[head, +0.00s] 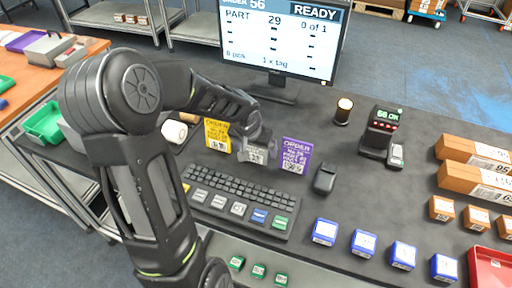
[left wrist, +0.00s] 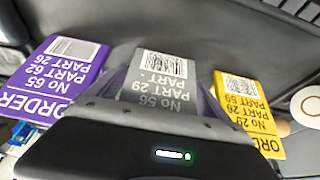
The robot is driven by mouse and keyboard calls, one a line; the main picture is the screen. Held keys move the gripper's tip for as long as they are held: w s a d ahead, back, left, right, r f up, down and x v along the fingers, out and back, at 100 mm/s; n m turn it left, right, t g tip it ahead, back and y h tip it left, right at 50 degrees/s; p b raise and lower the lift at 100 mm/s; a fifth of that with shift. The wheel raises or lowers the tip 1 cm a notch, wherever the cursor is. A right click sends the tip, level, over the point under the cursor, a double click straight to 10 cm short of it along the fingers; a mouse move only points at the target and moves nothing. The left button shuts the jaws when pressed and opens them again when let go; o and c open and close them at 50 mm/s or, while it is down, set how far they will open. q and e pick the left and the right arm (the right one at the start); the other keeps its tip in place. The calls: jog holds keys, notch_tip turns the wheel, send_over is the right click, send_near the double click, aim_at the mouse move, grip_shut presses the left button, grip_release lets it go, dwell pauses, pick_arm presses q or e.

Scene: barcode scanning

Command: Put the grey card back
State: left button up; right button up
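The grey card (head: 257,155) stands between the yellow card (head: 217,135) and the purple card (head: 295,155), behind the keyboard. My left gripper (head: 260,138) is over it from above, its fingers on the card's two sides. In the left wrist view the grey card (left wrist: 158,80) shows between the fingers, with a barcode, "No 56" and "PART 29" upside down. The purple card (left wrist: 55,75) and yellow card (left wrist: 248,110) stand apart at either side. The fingers seem shut on the grey card; its lower edge is hard to see. My right gripper is not in view.
The keyboard (head: 238,203) lies in front of the cards, with a small black device (head: 325,178) to its right. A monitor (head: 282,40) reading "READY" stands behind. A scanner unit (head: 380,135) and several blue, orange and brown boxes occupy the right. Dark tabletop between is free.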

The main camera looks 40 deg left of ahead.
pick_arm(q)
jog(key=shift+o, duration=0.7)
jog(key=shift+r, duration=0.4)
jog(key=v, duration=1.1)
jog(key=shift+r, duration=0.25)
